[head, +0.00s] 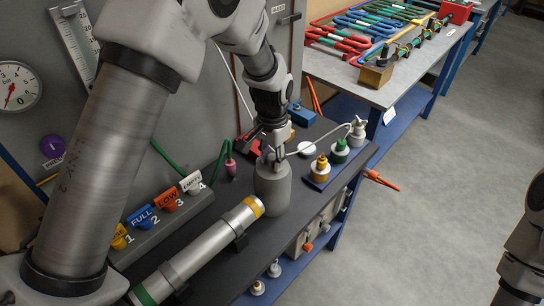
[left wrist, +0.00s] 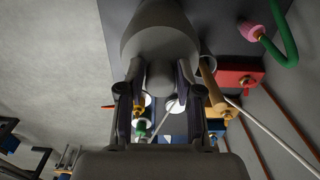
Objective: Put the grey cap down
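The grey cap (head: 272,188) is a plain, upright cylinder with a narrower knob on top. It is at the dark bench top, beside the yellow-banded end of a silver tube. I cannot tell whether its underside touches the bench. My left gripper (head: 272,154) is above it, with its fingers on both sides of the knob and seemingly shut on it. In the left wrist view the cap (left wrist: 160,38) fills the top middle, its knob between the two fingers. Part of my right arm shows at the right edge of the head view; its fingertips are out of the picture.
The silver tube (head: 205,252) lies just left of the cap. Small bottles with yellow (head: 321,165), green (head: 341,149) and white (head: 357,131) tops stand to the right. A numbered valve block (head: 165,219) and a green hose are at left and behind. Bare bench shows right of the cap.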

